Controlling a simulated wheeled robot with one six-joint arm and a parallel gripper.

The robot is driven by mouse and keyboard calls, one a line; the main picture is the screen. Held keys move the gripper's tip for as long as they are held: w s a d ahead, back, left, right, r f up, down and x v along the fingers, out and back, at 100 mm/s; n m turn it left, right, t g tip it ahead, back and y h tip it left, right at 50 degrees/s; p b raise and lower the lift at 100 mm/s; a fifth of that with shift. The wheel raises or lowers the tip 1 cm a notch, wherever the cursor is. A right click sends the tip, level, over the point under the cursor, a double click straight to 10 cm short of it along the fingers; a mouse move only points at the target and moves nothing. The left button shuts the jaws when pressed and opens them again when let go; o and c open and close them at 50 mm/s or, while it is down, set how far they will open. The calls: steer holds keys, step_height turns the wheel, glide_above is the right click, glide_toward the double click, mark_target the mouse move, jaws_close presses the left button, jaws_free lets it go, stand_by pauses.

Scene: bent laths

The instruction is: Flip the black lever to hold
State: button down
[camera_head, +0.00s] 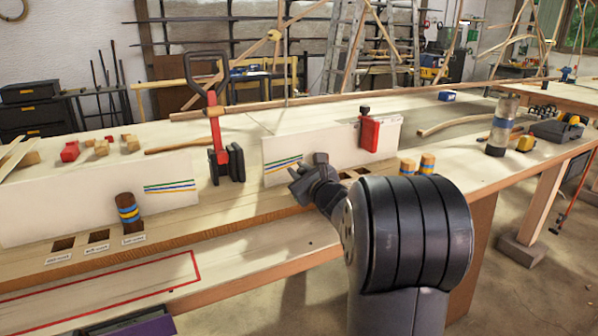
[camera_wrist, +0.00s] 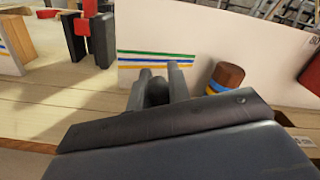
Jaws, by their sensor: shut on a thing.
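A black looped lever (camera_head: 190,74) points up on a red upright (camera_head: 216,128) with black pads (camera_head: 226,164) at its foot, between two pale boards. Its lower part shows at the upper left of the wrist view. My gripper (camera_head: 308,180) is to the right of this lever and apart from it, in front of the right board (camera_head: 330,140). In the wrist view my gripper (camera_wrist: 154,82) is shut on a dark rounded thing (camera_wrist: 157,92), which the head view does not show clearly. I cannot see any "hold" marking.
A banded wooden peg (camera_wrist: 226,76) stands just right of my fingers. Another peg (camera_head: 128,212) stands by labelled square holes at the left. A red block with a black knob (camera_head: 369,133) sits on the right board.

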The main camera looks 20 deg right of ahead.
steer(key=shift+d+r, duration=0.1)
steer(key=shift+d, duration=0.05)
steer(key=d+m+p, duration=0.2)
steer(key=m, duration=0.1)
steer(key=shift+r+m, duration=0.3)
steer(key=shift+d+f+m+p, duration=0.1)
steer(key=shift+d+m+p, duration=0.4)
steer(key=shift+m, duration=0.4)
steer(key=shift+d+f+m+p, duration=0.1)
steer(key=shift+d+m+p, duration=0.35)
steer(key=shift+m, duration=0.45)
steer(key=c, duration=1.3)
jaws_free()
steer(key=shift+s+d, duration=0.2)
steer(key=shift+s, duration=5.15)
